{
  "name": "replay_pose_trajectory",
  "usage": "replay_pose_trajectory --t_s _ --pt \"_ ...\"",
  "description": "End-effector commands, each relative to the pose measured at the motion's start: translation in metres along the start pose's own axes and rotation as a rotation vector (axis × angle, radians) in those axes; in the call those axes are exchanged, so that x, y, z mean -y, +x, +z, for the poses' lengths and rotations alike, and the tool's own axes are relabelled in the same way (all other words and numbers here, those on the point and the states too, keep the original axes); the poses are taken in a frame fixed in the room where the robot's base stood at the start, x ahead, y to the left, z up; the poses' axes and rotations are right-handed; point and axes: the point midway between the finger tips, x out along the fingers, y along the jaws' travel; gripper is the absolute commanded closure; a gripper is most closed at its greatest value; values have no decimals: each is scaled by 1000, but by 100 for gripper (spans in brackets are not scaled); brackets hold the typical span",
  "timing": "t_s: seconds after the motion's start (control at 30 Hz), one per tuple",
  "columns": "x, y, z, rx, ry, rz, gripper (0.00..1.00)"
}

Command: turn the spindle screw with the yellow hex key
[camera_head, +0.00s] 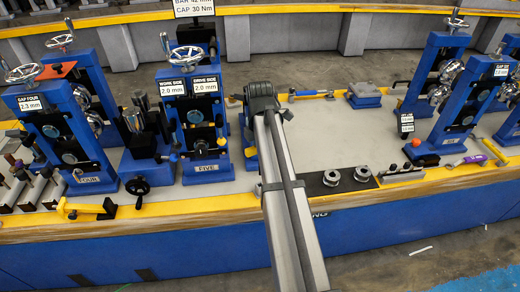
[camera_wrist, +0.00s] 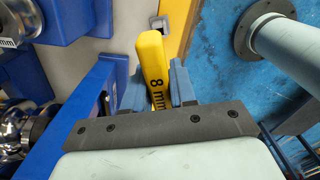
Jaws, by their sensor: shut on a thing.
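My gripper (camera_wrist: 156,88) is shut on a yellow handle marked "8 mm", the yellow hex key (camera_wrist: 152,62), in the wrist view. The handle stands out beyond the two blue-grey fingers. The key's working end cannot be made out. In the head view my arm rises through the middle, and I cannot make out the fingers or the key there. The blue stand labelled FIVE (camera_head: 199,125) is just left of my arm. It carries two tags, "WORK SIDE 2.0 mm" and "DRIVE SIDE 2.0 mm". I cannot tell which part is the spindle screw.
Stand FOUR (camera_head: 62,130), with a handwheel, is at the left. A yellow tool (camera_head: 85,209) lies on the front edge. Two metal rings (camera_head: 332,178) lie on a dark mat right of my arm. Another blue stand (camera_head: 440,90) is at the right. The grey bench top (camera_head: 340,130) between is clear.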

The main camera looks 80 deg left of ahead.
Motion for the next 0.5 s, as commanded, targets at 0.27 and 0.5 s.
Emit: replay_pose_trajectory --t_s 0.27,0.5 --pt "0 0 0 0 0 0 100" --pt "0 0 0 0 0 0 100"
